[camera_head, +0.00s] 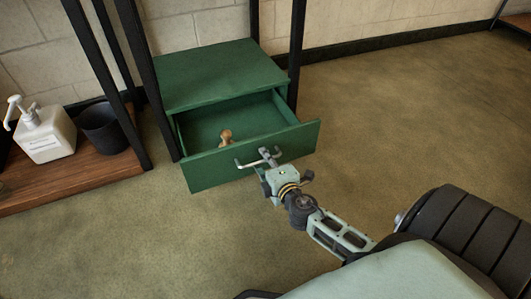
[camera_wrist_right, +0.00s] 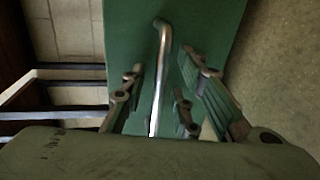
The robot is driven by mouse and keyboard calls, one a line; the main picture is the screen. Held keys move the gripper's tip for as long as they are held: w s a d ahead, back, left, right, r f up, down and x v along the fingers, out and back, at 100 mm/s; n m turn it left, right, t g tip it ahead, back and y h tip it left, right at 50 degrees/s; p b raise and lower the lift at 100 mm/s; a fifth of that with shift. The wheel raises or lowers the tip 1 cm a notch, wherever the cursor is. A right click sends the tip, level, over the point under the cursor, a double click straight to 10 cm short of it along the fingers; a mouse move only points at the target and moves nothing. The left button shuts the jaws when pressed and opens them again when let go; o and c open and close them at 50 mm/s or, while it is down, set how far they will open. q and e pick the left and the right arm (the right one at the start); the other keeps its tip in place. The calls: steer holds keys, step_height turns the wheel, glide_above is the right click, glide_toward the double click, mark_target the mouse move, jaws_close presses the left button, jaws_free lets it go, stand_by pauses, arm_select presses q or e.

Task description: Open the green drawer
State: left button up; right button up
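The green drawer (camera_head: 215,170) is pulled out of its green cabinet (camera_head: 210,72). Its inside shows, and a small wooden figure-like object (camera_head: 226,138) is in it. A metal bar handle (camera_head: 246,164) is on the drawer front; it also shows in the right wrist view (camera_wrist_right: 162,60). My right gripper (camera_head: 269,155) is at the drawer front by the handle. In the right wrist view, my right gripper's fingers (camera_wrist_right: 165,90) stand apart on either side of the handle, with visible gaps. My left gripper is not in view.
A white pump bottle (camera_head: 44,133) and a dark bucket (camera_head: 103,127) stand on a low wooden shelf (camera_head: 75,178) at the left. Black frame posts (camera_head: 140,75) rise beside the cabinet. The floor (camera_head: 400,120) to the right is clear.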

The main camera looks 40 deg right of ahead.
steer(key=v, duration=1.2)
